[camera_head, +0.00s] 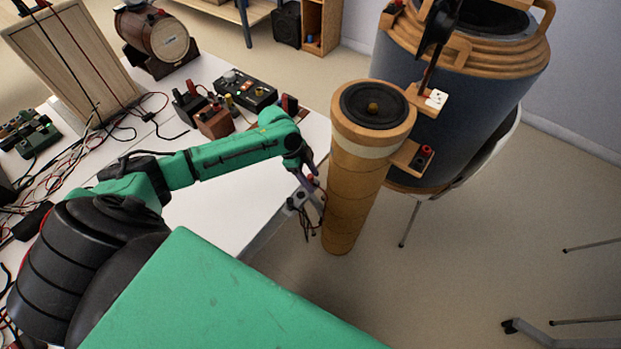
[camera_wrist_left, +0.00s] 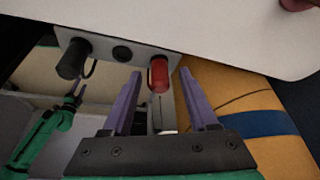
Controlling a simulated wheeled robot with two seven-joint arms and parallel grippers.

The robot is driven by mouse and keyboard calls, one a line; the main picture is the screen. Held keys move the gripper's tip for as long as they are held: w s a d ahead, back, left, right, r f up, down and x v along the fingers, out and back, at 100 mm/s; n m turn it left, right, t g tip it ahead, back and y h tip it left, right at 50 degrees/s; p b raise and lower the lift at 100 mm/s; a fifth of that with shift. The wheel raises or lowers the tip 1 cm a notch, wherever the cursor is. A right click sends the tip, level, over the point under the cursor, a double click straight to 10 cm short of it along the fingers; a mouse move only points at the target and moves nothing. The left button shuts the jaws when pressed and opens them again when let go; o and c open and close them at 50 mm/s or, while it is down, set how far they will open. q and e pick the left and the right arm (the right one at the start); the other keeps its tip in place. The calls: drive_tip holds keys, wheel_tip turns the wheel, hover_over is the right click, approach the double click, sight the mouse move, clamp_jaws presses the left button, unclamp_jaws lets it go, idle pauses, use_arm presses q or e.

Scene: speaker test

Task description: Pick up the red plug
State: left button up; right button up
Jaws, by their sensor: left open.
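The red plug (camera_wrist_left: 159,74) sits in a grey socket panel (camera_wrist_left: 121,50) in the left wrist view. It appears between the fingertips of my left gripper (camera_wrist_left: 160,76), which is open with two purple fingers. Gaps show on both sides of the plug, and its depth between the fingers is hard to judge. In the head view my left gripper (camera_head: 305,181) is at the table's right edge, by a small grey fitting (camera_head: 297,199). A small red spot shows there, largely hidden by the fingers.
A black plug (camera_wrist_left: 73,59) sits left of the red one. A tall tan cylinder (camera_head: 352,192) stands close right of the gripper, with a large dark drum (camera_head: 440,112) behind it. The white table (camera_head: 215,205) holds cables and small devices.

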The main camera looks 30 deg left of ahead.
sight(310, 176)
use_arm(q)
drive_tip(key=shift+a, duration=0.1)
clamp_jaws()
drive_tip(key=shift+w+r, duration=0.1)
drive_tip(key=shift+r, duration=0.15)
wheel_tip(310, 176, up, 20)
drive_tip(key=shift+f+b, duration=0.2)
drive_tip(key=shift+b, duration=0.1)
